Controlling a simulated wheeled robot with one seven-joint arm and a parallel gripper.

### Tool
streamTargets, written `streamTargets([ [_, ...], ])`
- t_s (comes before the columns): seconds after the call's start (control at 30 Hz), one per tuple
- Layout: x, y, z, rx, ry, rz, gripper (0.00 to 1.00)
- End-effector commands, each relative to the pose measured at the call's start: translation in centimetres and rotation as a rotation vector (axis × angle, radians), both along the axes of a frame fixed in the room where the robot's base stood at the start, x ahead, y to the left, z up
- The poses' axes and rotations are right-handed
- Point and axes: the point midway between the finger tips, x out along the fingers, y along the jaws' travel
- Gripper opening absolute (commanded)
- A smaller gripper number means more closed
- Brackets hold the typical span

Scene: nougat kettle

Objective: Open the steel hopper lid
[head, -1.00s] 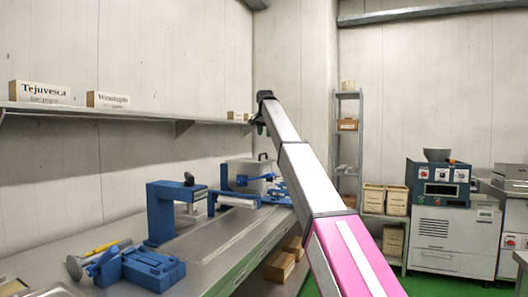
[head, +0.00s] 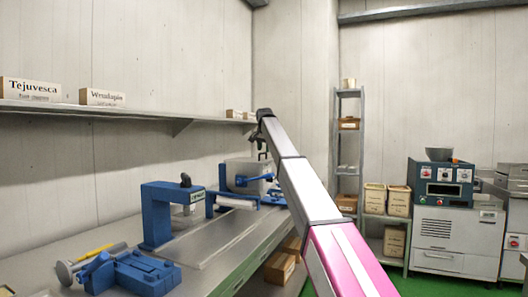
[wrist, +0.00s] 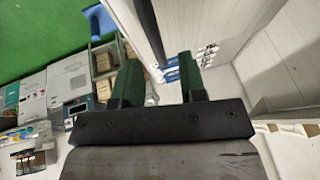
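The steel hopper (head: 240,170) is a grey metal box towards the far end of the bench, with a blue handle (head: 252,179) on its front. Its top looks shut, though the lid is small and hard to make out. My gripper (head: 259,136) is dark and hangs at the end of my raised arm, above the hopper in the picture; its depth relative to the lid is unclear. In the wrist view my gripper (wrist: 158,68) has two dark green fingers apart with nothing between them. I cannot pick out the hopper in the wrist view.
A blue press (head: 170,212) and a blue clamp-like tool (head: 138,272) stand on the steel bench (head: 215,262). A wall shelf (head: 140,113) with boxes runs above. A shelf rack (head: 348,140) and a grey machine (head: 440,240) stand behind. Green floor shows at right.

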Motion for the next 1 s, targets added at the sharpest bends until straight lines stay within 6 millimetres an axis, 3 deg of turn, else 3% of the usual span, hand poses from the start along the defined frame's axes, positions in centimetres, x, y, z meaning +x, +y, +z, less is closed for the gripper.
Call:
streamTargets([
  [0.13,0.6,0.1,-1.2,0.000,0.000,0.000,0.38],
  [0.4,0.6,0.1,-1.4,0.000,0.000,0.000,0.38],
  [0.5,0.6,0.1,-1.4,0.000,0.000,0.000,0.06],
  [0.53,0.6,0.1,-1.4,0.000,0.000,0.000,0.00],
  [0.83,0.7,0.2,-1.0,0.001,0.000,0.000,0.00],
  [1.0,0.9,0.5,0.1,0.001,0.000,0.000,0.00],
])
